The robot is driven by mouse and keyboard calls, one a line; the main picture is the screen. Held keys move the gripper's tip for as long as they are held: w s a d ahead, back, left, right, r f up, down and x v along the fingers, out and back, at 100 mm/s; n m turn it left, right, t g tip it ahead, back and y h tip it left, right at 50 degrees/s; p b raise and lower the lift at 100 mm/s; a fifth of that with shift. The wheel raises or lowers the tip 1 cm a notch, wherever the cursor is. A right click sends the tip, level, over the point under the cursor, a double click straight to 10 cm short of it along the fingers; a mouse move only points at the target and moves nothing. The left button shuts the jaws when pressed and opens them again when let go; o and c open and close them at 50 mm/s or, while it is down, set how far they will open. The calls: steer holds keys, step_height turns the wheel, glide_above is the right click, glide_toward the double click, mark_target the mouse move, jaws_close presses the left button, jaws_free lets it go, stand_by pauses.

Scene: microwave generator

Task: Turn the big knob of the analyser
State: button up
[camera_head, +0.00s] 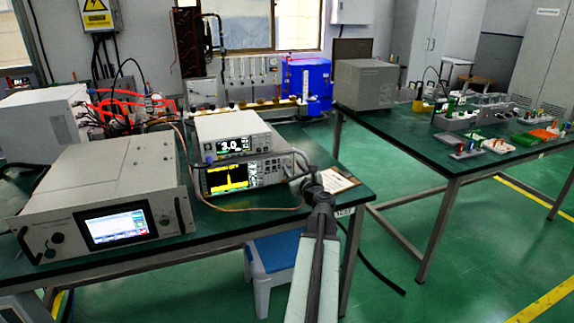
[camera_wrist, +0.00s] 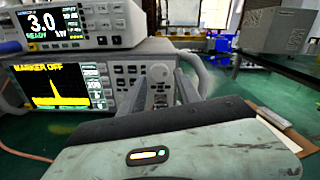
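The analyser (camera_head: 238,176) stands on the left bench, under a second instrument. It has a yellow trace on its screen, which also shows in the wrist view (camera_wrist: 52,87). Its big round knob (camera_wrist: 159,72) is at the right part of its front panel, with smaller controls below it. My gripper (camera_wrist: 162,88) is in front of this part of the panel, with its fingers apart. The knob shows in the gap between the fingers; whether they touch it I cannot tell. In the head view, my gripper (camera_head: 312,184) is at the analyser's right end, and the knob is not clearly visible.
An instrument reading 3.0 (camera_head: 232,143) sits on the analyser. A large grey unit with a screen (camera_head: 118,225) stands at left. A clipboard (camera_head: 338,181) lies on the bench to the right. A blue stool (camera_head: 275,254) is below. A cable (camera_head: 225,205) runs before the analyser.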

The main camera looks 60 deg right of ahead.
mark_target(288, 162)
steer(key=x, duration=0.3)
steer(key=shift+w+d, duration=0.15)
steer(key=shift+w, duration=0.2)
jaws_close()
steer(key=n, duration=0.4)
jaws_free()
steer(key=shift+s, duration=0.15)
